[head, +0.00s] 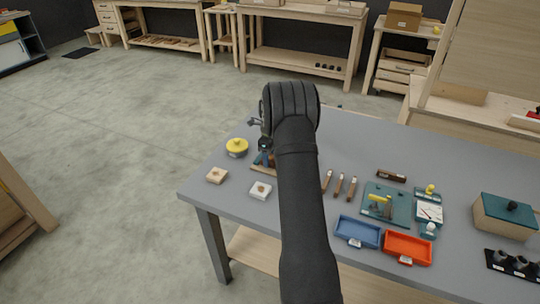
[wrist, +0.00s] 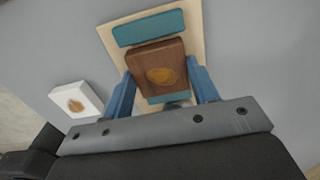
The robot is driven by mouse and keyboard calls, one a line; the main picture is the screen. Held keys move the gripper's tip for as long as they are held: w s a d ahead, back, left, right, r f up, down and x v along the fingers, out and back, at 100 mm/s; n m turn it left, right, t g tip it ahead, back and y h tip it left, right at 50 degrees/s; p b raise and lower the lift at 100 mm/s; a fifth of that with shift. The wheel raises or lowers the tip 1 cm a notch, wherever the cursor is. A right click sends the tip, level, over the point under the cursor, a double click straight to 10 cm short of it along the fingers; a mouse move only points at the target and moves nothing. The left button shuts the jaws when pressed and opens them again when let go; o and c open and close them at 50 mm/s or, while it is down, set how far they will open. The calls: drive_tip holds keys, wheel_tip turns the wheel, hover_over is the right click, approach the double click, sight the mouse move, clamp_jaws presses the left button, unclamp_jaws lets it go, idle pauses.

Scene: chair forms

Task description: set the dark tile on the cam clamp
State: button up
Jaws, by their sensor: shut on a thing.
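The dark tile (wrist: 146,53) is brown with a tan oval mark. My gripper (wrist: 162,78) has its blue fingers on either side of the tile, shut on it. Behind the tile in the wrist view is a pale wooden board (wrist: 113,43) with teal blocks (wrist: 150,28), which may be the cam clamp. The tile covers the board's middle, between the teal blocks. I cannot tell whether it touches the board or hangs above it. In the head view, my gripper (head: 263,157) is at the table's left part, and my arm hides much of this spot.
A white tile (head: 260,190), a light wooden tile (head: 217,175) and a yellow-topped round thing (head: 237,147) lie nearby. To the right are several brown-handled tools (head: 339,186), a teal mat (head: 371,189), a blue tray (head: 357,233) and an orange tray (head: 407,249). The table's left edge is close.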

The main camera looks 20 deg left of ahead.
drive_tip(key=shift+f, duration=0.3)
drive_tip(key=o, duration=1.5)
drive_tip(key=shift+r, duration=0.1)
drive_tip(key=shift+r, duration=2.9)
wheel_tip(320, 180, down, 6)
drive_tip(key=shift+r, duration=0.15)
